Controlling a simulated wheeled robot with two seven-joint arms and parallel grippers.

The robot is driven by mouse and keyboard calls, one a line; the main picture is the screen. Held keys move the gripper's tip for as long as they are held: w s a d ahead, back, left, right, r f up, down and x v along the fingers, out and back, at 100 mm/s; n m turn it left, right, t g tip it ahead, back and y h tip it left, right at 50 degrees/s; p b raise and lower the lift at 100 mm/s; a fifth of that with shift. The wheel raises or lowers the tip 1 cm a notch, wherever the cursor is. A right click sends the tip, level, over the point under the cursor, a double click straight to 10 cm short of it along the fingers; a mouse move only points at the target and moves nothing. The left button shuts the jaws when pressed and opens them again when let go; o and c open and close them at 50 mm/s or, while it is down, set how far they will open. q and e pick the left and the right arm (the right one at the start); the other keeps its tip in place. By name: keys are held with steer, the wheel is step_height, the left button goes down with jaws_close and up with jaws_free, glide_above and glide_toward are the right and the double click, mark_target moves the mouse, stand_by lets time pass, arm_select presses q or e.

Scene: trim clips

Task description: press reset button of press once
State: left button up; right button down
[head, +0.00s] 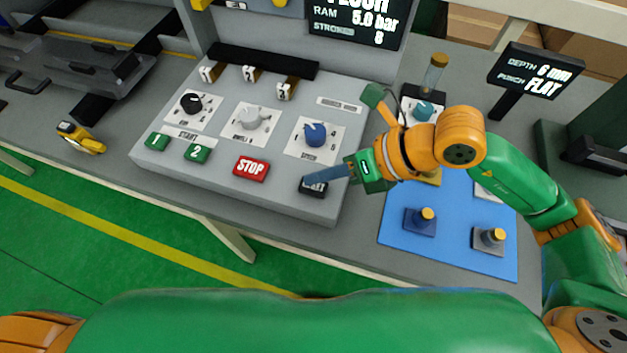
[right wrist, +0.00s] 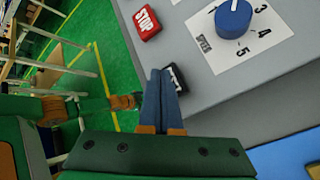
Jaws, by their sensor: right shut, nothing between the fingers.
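The press's grey control panel (head: 220,175) slopes on the bench. A black button (head: 313,188) with white lettering, partly covered, sits at its lower right corner, right of the red STOP button (head: 251,168). My right gripper (head: 309,183) is shut and empty, its blue fingertips at the black button. In the right wrist view the shut fingers (right wrist: 160,75) hide part of the black button (right wrist: 178,80); I cannot tell whether they touch it or whether it is pressed down. My left gripper is not in view.
The panel also carries green buttons (head: 197,153), a black knob (head: 191,103), a white knob (head: 252,118) and a blue knob (head: 315,134). A blue mat (head: 450,248) with small blocks lies to the right. A yellow-black tool (head: 80,138) lies at left.

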mark_target(320, 188)
stand_by(0.9)
steer(key=shift+f+b, duration=0.4)
steer(key=shift+b, duration=0.2)
steer(key=shift+f+b, duration=0.5)
steer(key=shift+b, duration=0.05)
stand_by(0.5)
steer(key=shift+r, duration=0.15)
steer(key=shift+r+p, duration=0.7)
steer(key=shift+r, duration=0.1)
steer(key=shift+r+p, duration=1.85)
steer(key=shift+r, duration=0.65)
